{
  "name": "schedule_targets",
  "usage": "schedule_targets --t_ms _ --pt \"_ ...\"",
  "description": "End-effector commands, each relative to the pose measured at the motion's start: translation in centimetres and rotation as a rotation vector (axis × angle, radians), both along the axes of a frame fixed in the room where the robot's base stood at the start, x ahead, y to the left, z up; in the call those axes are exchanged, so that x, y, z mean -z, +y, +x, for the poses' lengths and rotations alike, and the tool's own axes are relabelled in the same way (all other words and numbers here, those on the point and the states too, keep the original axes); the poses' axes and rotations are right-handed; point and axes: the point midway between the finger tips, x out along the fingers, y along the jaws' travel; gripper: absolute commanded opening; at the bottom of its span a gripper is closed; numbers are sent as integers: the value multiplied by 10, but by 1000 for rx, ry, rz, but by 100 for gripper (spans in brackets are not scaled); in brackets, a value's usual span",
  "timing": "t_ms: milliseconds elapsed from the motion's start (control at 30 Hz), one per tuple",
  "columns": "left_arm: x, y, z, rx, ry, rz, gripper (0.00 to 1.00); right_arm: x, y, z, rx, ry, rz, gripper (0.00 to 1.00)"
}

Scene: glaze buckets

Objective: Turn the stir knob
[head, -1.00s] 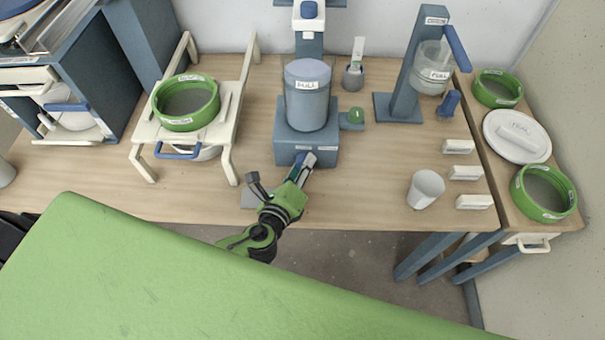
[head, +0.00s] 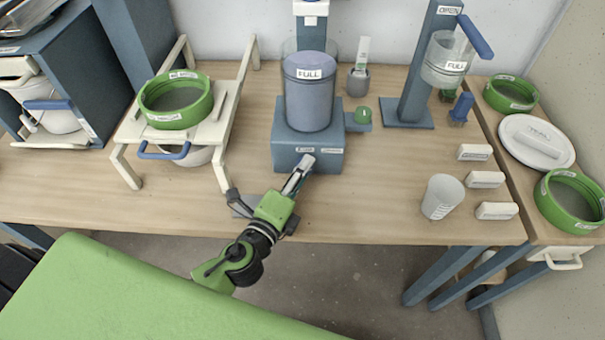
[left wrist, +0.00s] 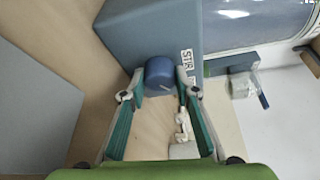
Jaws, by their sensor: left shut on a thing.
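The stir knob (left wrist: 158,75) is a blue round knob with a white mark, on the front of a blue-grey mixer base (head: 285,156). A "STIR" label (left wrist: 187,62) is beside it in the left wrist view. My left gripper (head: 305,164) reaches the mixer front and hides the knob in the head view. In the left wrist view my left gripper (left wrist: 162,88) has its fingertips on either side of the knob, shut on it. A bucket labelled FULL (head: 308,100) stands on the mixer base. My right gripper is out of view.
A white rack (head: 130,130) with a green sieve (head: 176,103) stands left. A green button (head: 362,115) is right of the mixer. Bare table lies between rack and mixer.

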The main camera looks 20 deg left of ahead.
Motion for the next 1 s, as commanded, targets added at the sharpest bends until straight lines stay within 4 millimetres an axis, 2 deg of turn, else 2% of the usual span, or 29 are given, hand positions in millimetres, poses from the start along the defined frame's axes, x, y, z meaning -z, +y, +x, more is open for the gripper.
schedule_targets --t_ms 267,300,367,767,867,1000 --pt "-2 2 1 -5 -3 0 7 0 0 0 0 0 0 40" --pt "-2 2 1 -5 -3 0 34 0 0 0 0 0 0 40" --pt "-2 1 1 -3 -3 1 45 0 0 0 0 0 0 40" --pt "0 1 -3 -1 1 1 45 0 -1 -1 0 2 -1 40" --pt "0 2 -13 -1 3 2 45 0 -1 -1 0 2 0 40" --pt "-3 5 -36 -2 5 0 45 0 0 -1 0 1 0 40"
